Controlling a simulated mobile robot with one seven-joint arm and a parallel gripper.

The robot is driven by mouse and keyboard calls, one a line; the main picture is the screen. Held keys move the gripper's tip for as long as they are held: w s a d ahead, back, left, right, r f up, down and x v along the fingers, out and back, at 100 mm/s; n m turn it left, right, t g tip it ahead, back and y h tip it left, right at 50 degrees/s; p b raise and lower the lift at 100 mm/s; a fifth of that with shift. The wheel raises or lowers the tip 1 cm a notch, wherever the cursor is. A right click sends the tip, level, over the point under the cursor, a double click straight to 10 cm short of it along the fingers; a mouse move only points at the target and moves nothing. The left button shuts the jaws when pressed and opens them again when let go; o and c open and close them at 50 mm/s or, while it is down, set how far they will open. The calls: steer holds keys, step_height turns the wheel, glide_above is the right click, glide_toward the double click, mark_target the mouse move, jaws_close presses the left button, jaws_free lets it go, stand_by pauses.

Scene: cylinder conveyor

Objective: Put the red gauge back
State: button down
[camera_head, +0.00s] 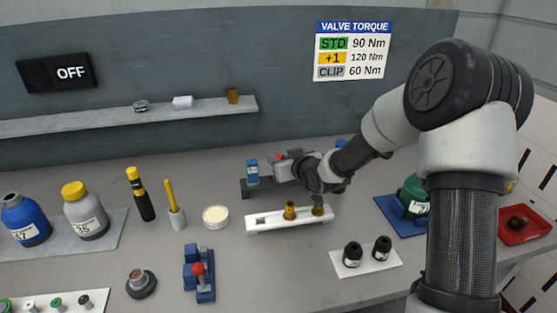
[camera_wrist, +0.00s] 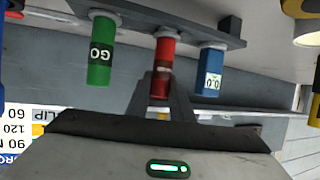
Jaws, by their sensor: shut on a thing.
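The red gauge (camera_wrist: 163,65) is between the fingers of my gripper (camera_wrist: 160,92) in the wrist view, which looks upside down. My gripper is shut on it. Its pale collar meets the dark rack (camera_wrist: 185,22), between the green GO gauge (camera_wrist: 101,50) and the blue gauge (camera_wrist: 209,72). I cannot tell whether it is fully seated. In the head view my gripper (camera_head: 279,166) is at the dark rack (camera_head: 262,190). A bit of the red gauge (camera_head: 279,157) shows there, with the blue gauge (camera_head: 252,172) to its left. The green gauge is hidden there by my gripper.
A white block (camera_head: 274,223) with brass parts stands just in front of the rack. A white plate (camera_head: 346,266) with two black parts is nearer. A blue tray (camera_head: 392,209) with a green bottle is at right.

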steer(key=shift+f, duration=0.3)
steer(key=c, duration=1.5)
jaws_free()
steer(key=shift+r, duration=0.1)
steer(key=shift+r+p, duration=1.7)
steer(key=shift+r, duration=1.3)
